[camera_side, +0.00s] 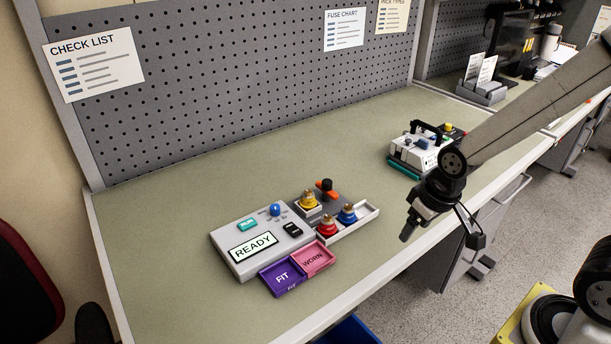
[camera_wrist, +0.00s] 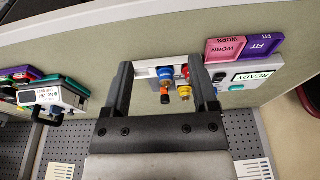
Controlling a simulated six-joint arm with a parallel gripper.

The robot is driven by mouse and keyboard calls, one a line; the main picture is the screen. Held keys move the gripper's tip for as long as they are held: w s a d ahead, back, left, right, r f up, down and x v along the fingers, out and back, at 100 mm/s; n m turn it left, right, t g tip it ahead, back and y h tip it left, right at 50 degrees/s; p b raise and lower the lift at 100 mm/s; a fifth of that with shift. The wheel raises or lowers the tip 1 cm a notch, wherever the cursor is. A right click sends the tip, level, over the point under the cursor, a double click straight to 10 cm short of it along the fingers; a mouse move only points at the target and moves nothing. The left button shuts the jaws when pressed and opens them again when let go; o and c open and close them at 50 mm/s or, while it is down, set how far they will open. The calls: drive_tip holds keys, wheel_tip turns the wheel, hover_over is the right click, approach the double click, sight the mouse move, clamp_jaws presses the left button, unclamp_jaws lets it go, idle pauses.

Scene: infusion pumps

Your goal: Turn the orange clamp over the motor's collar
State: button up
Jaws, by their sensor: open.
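The orange clamp (camera_side: 327,196) sits around the lower part of a dark upright cylinder, likely the motor (camera_side: 326,184), at the back of the grey unit. The clamp also shows as a small orange patch in the wrist view (camera_wrist: 165,91). The collar is too small to make out. My gripper (camera_side: 408,231) is in the air over the bench's front edge, to the right of the unit and apart from it. In the wrist view my gripper (camera_wrist: 161,63) is open, its two fingers wide apart with nothing held. The clamp appears between the fingers there, but farther away.
Yellow (camera_side: 308,200), red (camera_side: 327,226) and blue (camera_side: 348,213) brass-topped parts stand near the clamp. The READY panel (camera_side: 253,246) is left, with purple FIT (camera_side: 283,279) and pink WORN (camera_side: 313,260) trays in front. A white device (camera_side: 415,150) stands behind my gripper.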

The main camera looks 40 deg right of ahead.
drive_tip(key=w+r+m+g, duration=0.15)
drive_tip(key=w+m, duration=0.35)
drive_tip(key=w, duration=1.1)
drive_tip(key=m+g, duration=0.1)
drive_tip(key=m, duration=0.5)
hover_over(327, 181)
drive_tip(key=shift+f, duration=0.4)
drive_tip(key=shift+f, duration=0.1)
drive_tip(key=shift+f, duration=3.8)
clamp_jaws()
